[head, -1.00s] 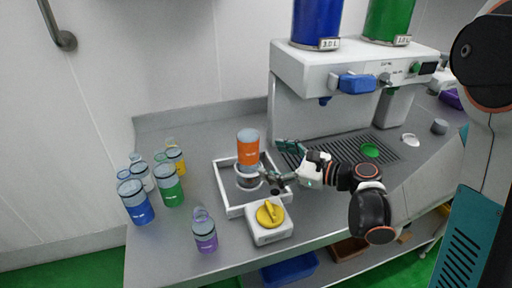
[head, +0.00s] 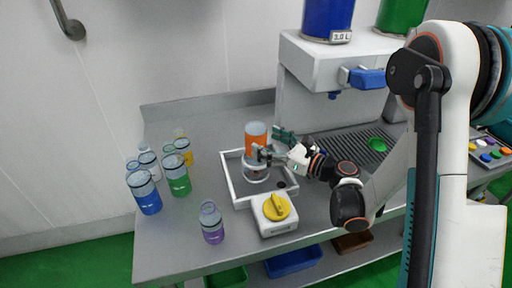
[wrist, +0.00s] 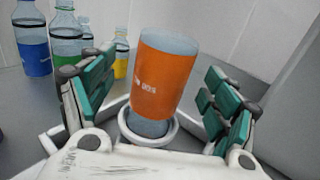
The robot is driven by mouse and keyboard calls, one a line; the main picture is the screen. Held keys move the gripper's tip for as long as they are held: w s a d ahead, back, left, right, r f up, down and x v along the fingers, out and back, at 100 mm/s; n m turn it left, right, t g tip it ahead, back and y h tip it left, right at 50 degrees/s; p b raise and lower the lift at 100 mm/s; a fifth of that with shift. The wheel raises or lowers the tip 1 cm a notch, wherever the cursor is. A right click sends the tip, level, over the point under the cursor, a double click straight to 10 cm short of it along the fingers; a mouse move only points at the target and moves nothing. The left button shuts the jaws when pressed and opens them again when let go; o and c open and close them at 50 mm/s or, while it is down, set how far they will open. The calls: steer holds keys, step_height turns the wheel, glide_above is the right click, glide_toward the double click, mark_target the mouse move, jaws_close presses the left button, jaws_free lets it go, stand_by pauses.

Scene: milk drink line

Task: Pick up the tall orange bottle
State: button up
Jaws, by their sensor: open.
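The tall orange bottle (head: 256,142) stands upright in a round holder on the white-framed tray (head: 234,184). In the wrist view the orange bottle (wrist: 163,78) is centred between my open fingers, its base inside a white ring (wrist: 170,136). My gripper (head: 272,146) is at the bottle's right side in the head view, with one finger in front of it and one behind. In the wrist view my gripper (wrist: 158,95) shows a gap on both sides of the bottle; the fingers do not appear to touch it.
A white box with a yellow knob (head: 275,210) sits at the tray's front edge. Left are a purple bottle (head: 212,225), a blue bottle (head: 147,194), a green bottle (head: 177,176) and a yellow one (head: 184,150). The dispenser (head: 316,62) stands behind right.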

mark_target(255, 137)
steer(key=x, duration=0.1)
steer(key=b+x, duration=0.1)
steer(key=x, duration=0.2)
steer(key=shift+w+a+f+b, duration=0.15)
steer(key=shift+w+f+b, duration=0.15)
steer(key=shift+w+f, duration=0.1)
steer(key=shift+w+a+r, duration=0.1)
steer(key=shift+w+a, duration=0.05)
steer(key=shift+a, duration=0.1)
steer(key=c, duration=1.1)
steer(key=shift+r, duration=0.1)
step_height(255, 137, up, 20)
steer(key=p, duration=0.6)
steer(key=shift+d, duration=0.1)
steer(key=s+d+r+p, duration=0.2)
steer(key=s, duration=0.4)
steer(key=s+d+r+p, duration=0.1)
steer(key=s+p, duration=0.1)
steer(key=s, duration=0.5)
steer(key=shift+s+d+r, duration=0.25)
steer(key=shift+d+r, duration=0.1)
steer(key=shift+r, duration=0.05)
